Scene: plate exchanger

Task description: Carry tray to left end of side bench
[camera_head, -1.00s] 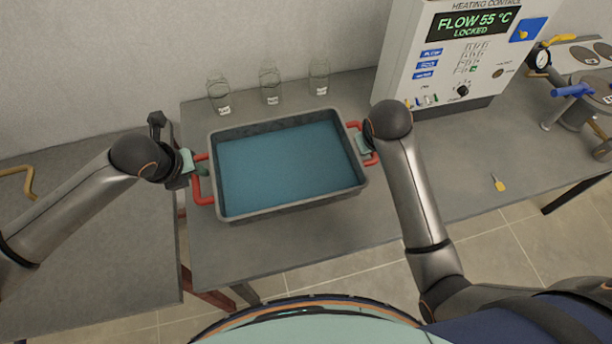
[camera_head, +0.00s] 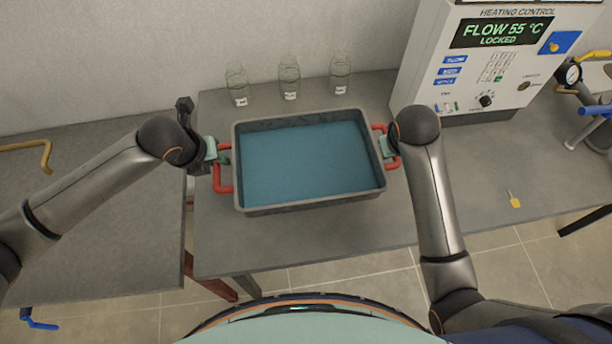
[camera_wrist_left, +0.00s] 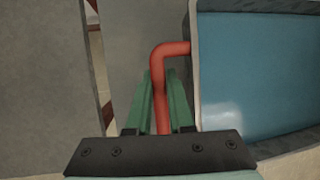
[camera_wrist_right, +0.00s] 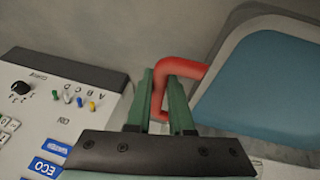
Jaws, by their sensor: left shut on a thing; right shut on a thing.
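A grey rectangular tray (camera_head: 310,209) with blue liquid or a blue floor inside is held level between my two grippers, over the bench with the control box. It has a red handle at each short end. My left gripper (camera_head: 218,152) is shut on the left red handle (camera_wrist_left: 163,90), seen between its green fingers in the left wrist view. My right gripper (camera_head: 387,147) is shut on the right red handle (camera_wrist_right: 180,68), also seen in the right wrist view. Whether the tray touches the bench is hard to tell. The side bench (camera_head: 90,225) is at the left.
Several glass bottles, such as one (camera_head: 289,80), stand behind the tray. The heating control box (camera_head: 480,75) is at the back right. A yellow-tipped tool (camera_head: 514,200) lies on the bench (camera_head: 460,180) at right. A narrow gap separates the benches. A yellow pipe (camera_head: 45,152) is at far left.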

